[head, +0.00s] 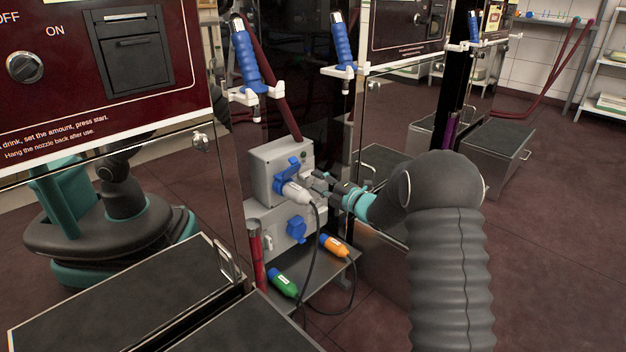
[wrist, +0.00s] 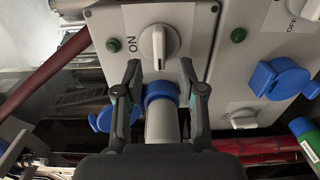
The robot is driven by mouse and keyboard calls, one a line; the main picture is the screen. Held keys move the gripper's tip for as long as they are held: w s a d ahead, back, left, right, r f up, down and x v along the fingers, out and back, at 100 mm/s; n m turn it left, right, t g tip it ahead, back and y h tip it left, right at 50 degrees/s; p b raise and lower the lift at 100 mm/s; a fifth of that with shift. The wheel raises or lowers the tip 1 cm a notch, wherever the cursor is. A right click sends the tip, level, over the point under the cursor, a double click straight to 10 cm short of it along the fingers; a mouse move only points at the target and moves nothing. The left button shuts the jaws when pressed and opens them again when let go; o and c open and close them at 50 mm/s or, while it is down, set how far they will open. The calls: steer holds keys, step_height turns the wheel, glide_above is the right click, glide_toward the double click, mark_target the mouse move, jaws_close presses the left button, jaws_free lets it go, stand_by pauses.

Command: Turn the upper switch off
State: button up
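The upper grey switch box (head: 268,178) stands on the lower box (head: 272,222). A white plug (wrist: 161,125) in a blue socket collar shows between the fingers. In the head view my gripper (head: 322,181) is at the box's right side and hides the knob. The plug (head: 296,191) shows beside it.
The lower box has a blue-capped socket (wrist: 281,79) and its own switch (wrist: 242,119). A green plug (head: 284,285) and an orange plug (head: 334,245) lie on the shelf below, with a black cable hanging. A dark red pipe (head: 256,255) stands left of the boxes.

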steer(key=v, duration=0.8)
steer(key=shift+s+d, duration=0.2)
